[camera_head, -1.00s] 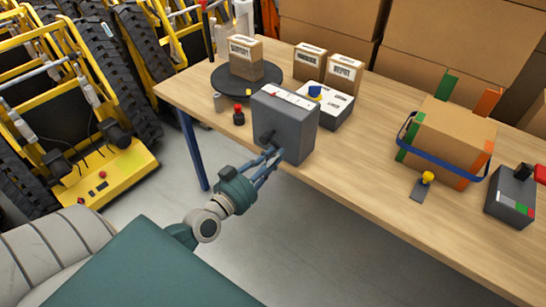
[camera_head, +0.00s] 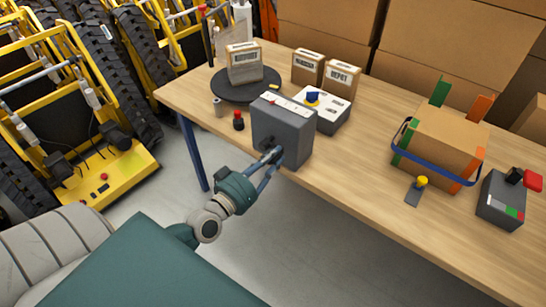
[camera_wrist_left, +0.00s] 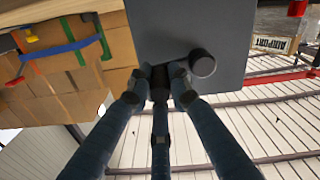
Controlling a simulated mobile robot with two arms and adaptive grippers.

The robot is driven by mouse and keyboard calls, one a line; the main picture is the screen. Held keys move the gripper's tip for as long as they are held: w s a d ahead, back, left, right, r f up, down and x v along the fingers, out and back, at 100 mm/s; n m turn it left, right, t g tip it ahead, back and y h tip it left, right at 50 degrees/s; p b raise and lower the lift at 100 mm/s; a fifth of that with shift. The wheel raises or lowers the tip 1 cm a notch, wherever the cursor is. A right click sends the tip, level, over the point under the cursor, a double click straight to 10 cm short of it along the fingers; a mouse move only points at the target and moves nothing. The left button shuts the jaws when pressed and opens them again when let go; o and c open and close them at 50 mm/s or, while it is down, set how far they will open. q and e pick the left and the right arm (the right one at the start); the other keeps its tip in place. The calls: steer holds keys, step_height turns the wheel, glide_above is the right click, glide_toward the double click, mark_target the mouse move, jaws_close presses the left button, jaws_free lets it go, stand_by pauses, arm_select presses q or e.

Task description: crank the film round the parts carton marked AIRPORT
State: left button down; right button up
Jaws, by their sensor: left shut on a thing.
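The AIRPORT carton (camera_head: 244,70) stands on a dark round turntable (camera_head: 262,93) at the back left of the table. A pale see-through film appears to cover its lower sides. Its label (camera_wrist_left: 272,45) reads AIRPORT in the left wrist view. A grey crank box (camera_head: 290,130) stands at the table's front edge. My left gripper (camera_head: 272,157) is at the front face of this box, shut on its dark crank handle (camera_wrist_left: 159,84). In the left wrist view the fingers close around the handle, beside a round dark hub (camera_wrist_left: 203,63). My right gripper is out of view.
Two labelled cartons (camera_head: 308,67) (camera_head: 341,78) stand behind a white panel with a blue knob (camera_head: 313,98). A red button (camera_head: 238,120) is left of the crank box. A strapped carton (camera_head: 440,145) and a grey control box (camera_head: 503,200) stand at right.

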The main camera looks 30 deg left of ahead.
arm_select(q)
steer(key=shift+r, duration=0.15)
steer(key=c, duration=1.9)
jaws_free()
steer(key=shift+o, duration=0.2)
steer(key=shift+s+a, duration=0.1)
steer(key=shift+s, duration=0.4)
steer(key=s, duration=1.1)
steer(key=shift+a, duration=0.4)
steer(key=s+a+f+m+g+y, duration=0.1)
steer(key=s+f+g, duration=0.2)
steer(key=f, duration=0.8)
steer(key=s+f+m+g, duration=0.1)
steer(key=s+f+g, duration=0.15)
steer(key=f, duration=0.85)
steer(key=s+a+f+g+y, duration=0.1)
steer(key=s+f+g, duration=0.15)
steer(key=f, duration=0.85)
steer(key=s+d+f+m+g, duration=0.2)
steer(key=s+d+f+g, duration=0.2)
steer(key=s+f, duration=0.6)
steer(key=s+d+f+m+g, duration=0.2)
steer(key=s+d+f+g, duration=0.3)
steer(key=s+f, duration=0.6)
steer(key=s+d, duration=0.2)
steer(key=s, duration=0.2)
steer(key=shift+d, duration=0.2)
